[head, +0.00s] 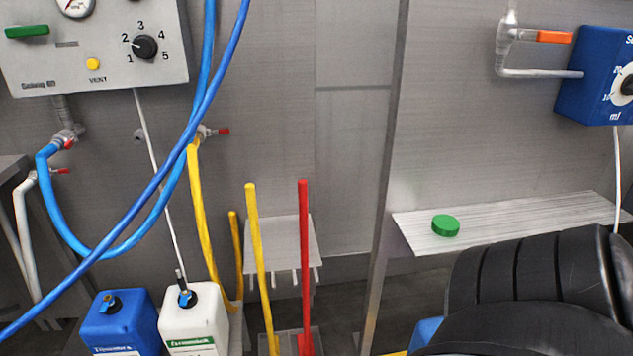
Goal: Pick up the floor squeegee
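Long-handled tools stand upright at a small grey rack (281,237) against the steel wall, low in the middle of the head view. One has a yellow handle (257,255) and one has a red handle (304,250). A shorter yellow handle (236,250) stands just to their left. The lower ends are at or past the bottom edge of the view, so I cannot tell which one is the floor squeegee. Neither of my grippers is in view, and nothing touches the handles.
Blue hoses hang across the left side. A blue canister (121,318) and a white canister (197,312) stand left of the handles. A steel shelf (510,228) bears a green puck (446,225) at right. A black ribbed form blocks the lower right.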

